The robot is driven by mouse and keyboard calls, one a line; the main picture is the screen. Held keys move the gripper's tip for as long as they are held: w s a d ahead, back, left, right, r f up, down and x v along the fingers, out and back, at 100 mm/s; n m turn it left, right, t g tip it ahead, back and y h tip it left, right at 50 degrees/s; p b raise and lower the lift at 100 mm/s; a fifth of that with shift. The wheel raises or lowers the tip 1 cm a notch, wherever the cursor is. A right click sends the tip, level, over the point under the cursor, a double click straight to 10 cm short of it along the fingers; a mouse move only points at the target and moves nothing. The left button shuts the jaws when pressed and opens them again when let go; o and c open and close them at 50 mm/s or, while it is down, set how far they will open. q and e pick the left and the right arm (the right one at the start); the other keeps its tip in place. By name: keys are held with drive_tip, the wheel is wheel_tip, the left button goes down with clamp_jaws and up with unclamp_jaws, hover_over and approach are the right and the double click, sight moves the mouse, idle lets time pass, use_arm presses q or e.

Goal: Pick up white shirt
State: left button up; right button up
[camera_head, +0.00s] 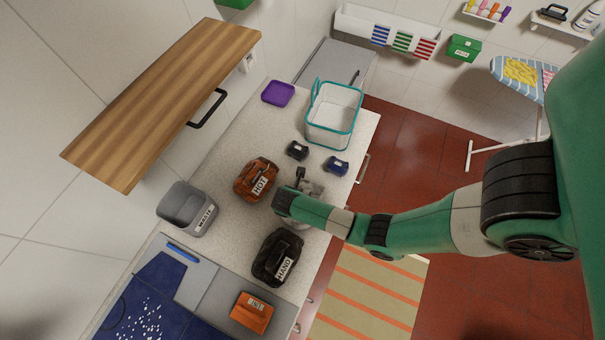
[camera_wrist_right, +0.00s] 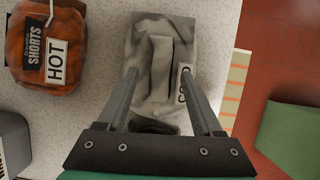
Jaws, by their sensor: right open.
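A folded light grey-white cloth bundle, which looks like the white shirt (camera_wrist_right: 150,30), lies on the counter. Its partly hidden label seems to read COLD. In the camera_head view the shirt (camera_head: 316,187) shows only in part behind my right gripper and forearm. My right gripper (camera_wrist_right: 158,72) is open over the shirt, with one finger toward each side of it. I cannot tell whether the fingers touch the cloth. In the camera_head view my right gripper (camera_head: 299,183) points down at the counter. My left gripper is not in view.
An orange bundle labelled HOT (camera_head: 257,180) lies left of the shirt, and a black bundle labelled HAND (camera_head: 277,258) in front. Small black (camera_head: 297,150) and blue (camera_head: 336,166) items sit behind, near a teal-rimmed basket (camera_head: 334,117). A grey waste bin (camera_head: 186,207) stands at left.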

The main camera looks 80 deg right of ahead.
drive_tip(key=x, duration=0.3)
drive_tip(key=shift+s+d+f+b, duration=0.1)
drive_tip(key=shift+d+f+b, duration=0.1)
drive_tip(key=shift+b, duration=0.1)
clamp_jaws()
drive_tip(key=shift+r, duration=0.1)
idle(1.0)
